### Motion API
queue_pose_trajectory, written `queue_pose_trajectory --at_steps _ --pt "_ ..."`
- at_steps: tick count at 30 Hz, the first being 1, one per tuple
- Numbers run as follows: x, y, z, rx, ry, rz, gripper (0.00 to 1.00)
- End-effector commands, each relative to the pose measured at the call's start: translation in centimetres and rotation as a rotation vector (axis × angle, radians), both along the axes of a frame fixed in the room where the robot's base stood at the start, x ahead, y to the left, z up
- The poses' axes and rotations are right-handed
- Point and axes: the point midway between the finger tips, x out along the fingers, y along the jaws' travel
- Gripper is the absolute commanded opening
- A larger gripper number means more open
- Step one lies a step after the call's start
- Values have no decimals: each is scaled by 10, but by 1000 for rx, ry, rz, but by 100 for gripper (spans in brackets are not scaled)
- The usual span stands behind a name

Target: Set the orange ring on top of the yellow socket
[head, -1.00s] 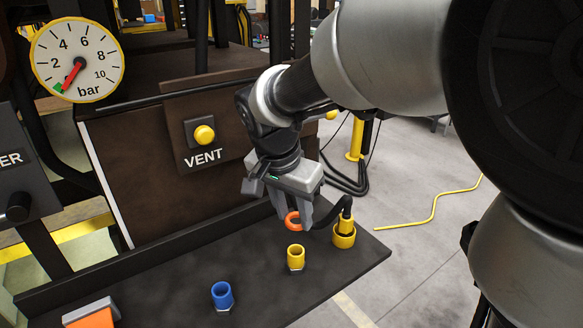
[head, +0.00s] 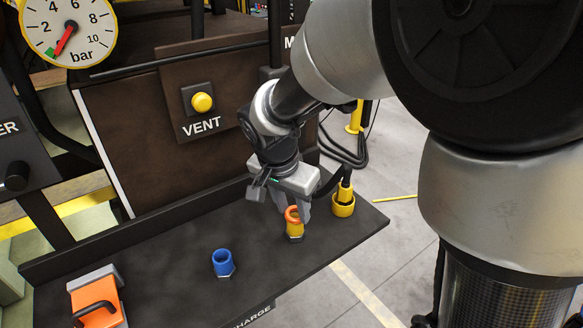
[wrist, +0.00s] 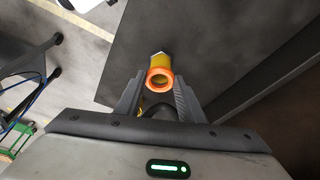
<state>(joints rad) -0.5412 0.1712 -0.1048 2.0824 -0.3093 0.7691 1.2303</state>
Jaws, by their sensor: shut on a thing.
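The orange ring (head: 292,214) is between the fingers of my gripper (head: 291,206), which is shut on it. The ring appears at the top of the upright yellow socket (head: 295,230) on the dark shelf; I cannot tell whether the two touch. In the wrist view the orange ring (wrist: 160,71) shows between the two fingertips of my gripper (wrist: 158,84). The yellow socket (wrist: 160,60) shows just beyond the ring there, its lower part visible.
A yellow connector with a black hose (head: 343,203) stands close right of the gripper. A blue socket (head: 222,264) and an orange block with a black handle (head: 98,301) are to the left on the shelf (head: 165,262). A panel with a yellow VENT button (head: 202,102) rises behind.

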Motion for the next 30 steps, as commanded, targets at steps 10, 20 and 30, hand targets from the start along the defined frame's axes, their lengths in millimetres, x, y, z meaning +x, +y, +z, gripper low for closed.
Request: queue_pose_trajectory --at_steps 10,20,30 --pt "0 0 -4 0 0 0 54" --pt "0 0 4 0 0 0 54" --pt "-13 10 66 3 -6 2 54"
